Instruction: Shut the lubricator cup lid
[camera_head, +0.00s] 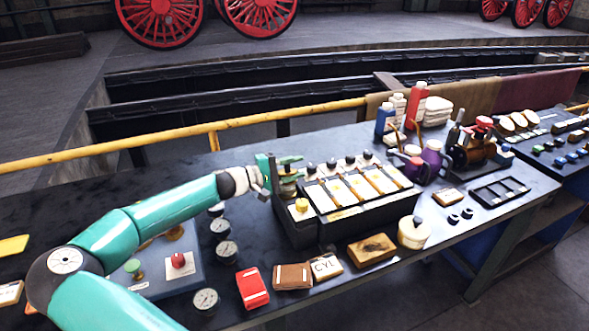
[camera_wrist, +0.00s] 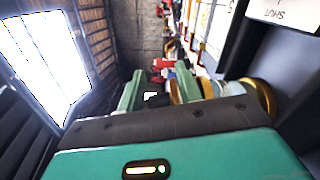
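The lubricator (camera_head: 345,222) is a long black box on the bench with several white panels and a row of dark knobs. My gripper (camera_head: 290,165) is over its left end, close to the knobs. In the wrist view my gripper (camera_wrist: 160,88) has its two green fingers apart with nothing clearly between them. A brass round part (camera_wrist: 262,97) is close beside the right finger; I cannot tell whether they touch. A white plate (camera_wrist: 285,12) with upside-down lettering "SHUT" is at the top right. I cannot clearly tell which part is the cup lid, or its angle.
Gauges (camera_head: 227,250), a red packet (camera_head: 252,287), a brown block (camera_head: 372,249) and a cream pot (camera_head: 413,232) lie in front of the box. Bottles (camera_head: 416,105) stand behind right. A yellow rail (camera_head: 180,136) runs along the back.

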